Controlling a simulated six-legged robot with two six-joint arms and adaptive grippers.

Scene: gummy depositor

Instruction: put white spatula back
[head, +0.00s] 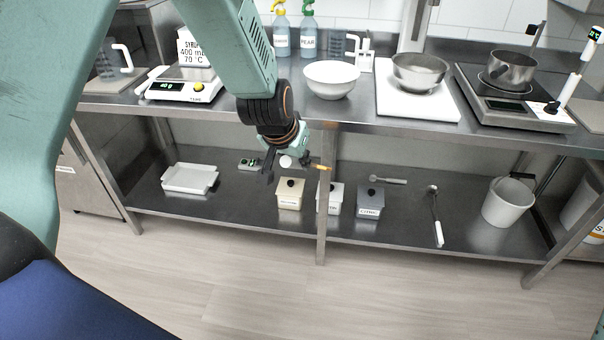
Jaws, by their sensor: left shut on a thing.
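My left gripper (286,167) hangs in front of the table's front edge, pointing down, with the lower shelf behind it. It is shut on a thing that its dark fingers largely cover. A small white rounded part shows between the fingers, and a thin tan-orange stick shows at their right. This looks like the white spatula (286,161), but its full shape is hidden. My right gripper is not in view.
The steel table (345,118) carries a scale (180,88), a white bowl (331,80), a steel bowl (420,72) and a saucepan (512,70). The lower shelf (240,203) holds a white tray (189,179), lidded boxes, a white-handled utensil (438,226) and a bucket (508,203).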

